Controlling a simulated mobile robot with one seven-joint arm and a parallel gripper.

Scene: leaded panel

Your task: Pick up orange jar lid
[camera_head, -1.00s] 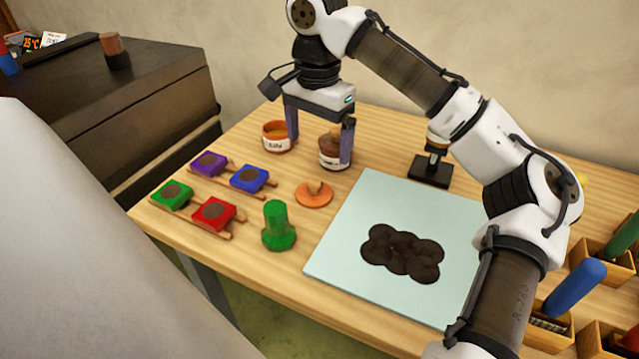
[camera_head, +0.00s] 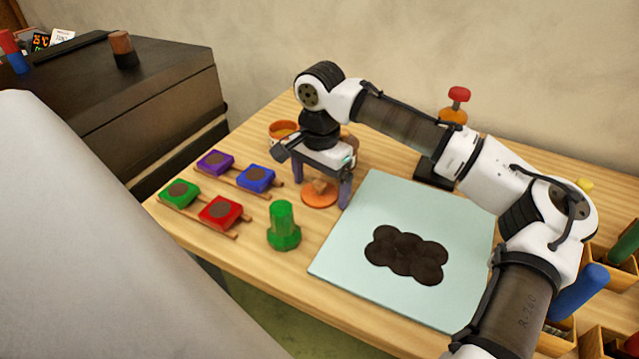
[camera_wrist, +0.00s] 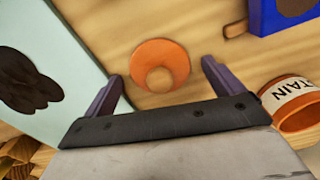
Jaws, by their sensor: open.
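The orange jar lid (camera_head: 318,196) lies on the wooden table, a flat disc with a small tan knob on top. In the head view my gripper (camera_head: 322,192) is over it, with one finger on each side. In the wrist view the lid (camera_wrist: 160,66) shows whole, just ahead of the gap between my open fingers (camera_wrist: 160,88). The knob faces the camera. Nothing is between the fingers that I can see, and no contact with the lid shows.
An orange-rimmed jar (camera_head: 283,131) stands behind the gripper; it also shows at the wrist view's right (camera_wrist: 300,104). A green piece (camera_head: 283,228), coloured blocks on wooden strips such as the red one (camera_head: 220,211), and a pale board (camera_head: 345,262) with a dark patch lie around.

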